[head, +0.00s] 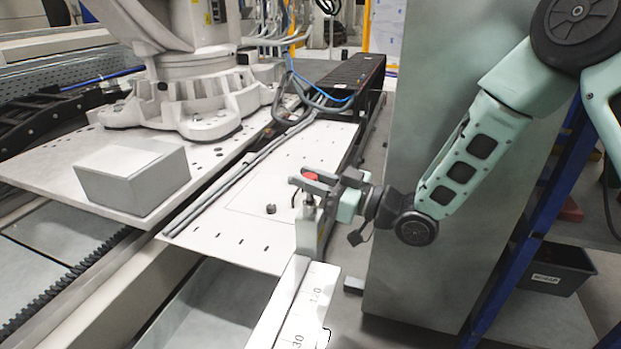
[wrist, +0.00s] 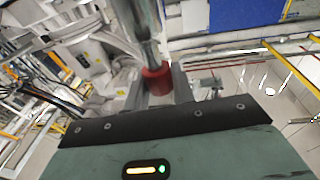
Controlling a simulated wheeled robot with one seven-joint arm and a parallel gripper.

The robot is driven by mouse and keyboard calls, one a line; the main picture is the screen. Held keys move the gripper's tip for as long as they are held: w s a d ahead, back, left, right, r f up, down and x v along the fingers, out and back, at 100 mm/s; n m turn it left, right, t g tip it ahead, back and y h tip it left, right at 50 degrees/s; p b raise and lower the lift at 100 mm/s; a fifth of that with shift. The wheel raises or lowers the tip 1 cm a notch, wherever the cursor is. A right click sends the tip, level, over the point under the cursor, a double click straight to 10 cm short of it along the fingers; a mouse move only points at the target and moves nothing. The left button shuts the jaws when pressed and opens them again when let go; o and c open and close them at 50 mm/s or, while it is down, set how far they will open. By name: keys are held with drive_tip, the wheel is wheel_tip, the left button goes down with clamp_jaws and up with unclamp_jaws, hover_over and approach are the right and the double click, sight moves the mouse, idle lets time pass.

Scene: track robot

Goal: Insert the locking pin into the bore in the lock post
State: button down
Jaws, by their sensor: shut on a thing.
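The locking pin has a red collar (head: 311,177) and a bare metal shaft. In the wrist view the pin (wrist: 157,80) sits between the two grey fingers, its shaft running toward the top edge. My gripper (head: 309,183) is shut on the pin, with the fingers around the red part. The lock post (head: 307,235) is a light grey upright block directly below my gripper in the head view. A short metal piece shows between the red collar and the top of the post. The bore is hidden, and I cannot tell whether the shaft is in it.
A white rail with a printed scale (head: 300,305) runs forward from the post. A grey box (head: 133,180) sits on the plate at left, before a large white robot base (head: 190,105). A tall grey cabinet (head: 450,260) stands close at right. A black bin (head: 556,270) is farther right.

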sight(311, 200)
drive_tip(key=shift+f+b, duration=1.1)
drive_tip(key=shift+f, duration=0.55)
drive_tip(key=c, duration=1.1)
unclamp_jaws()
drive_tip(key=p+v, duration=0.5)
drive_tip(key=v, duration=1.2)
drive_tip(key=shift+d, duration=0.25)
drive_tip(key=shift+s, duration=0.1)
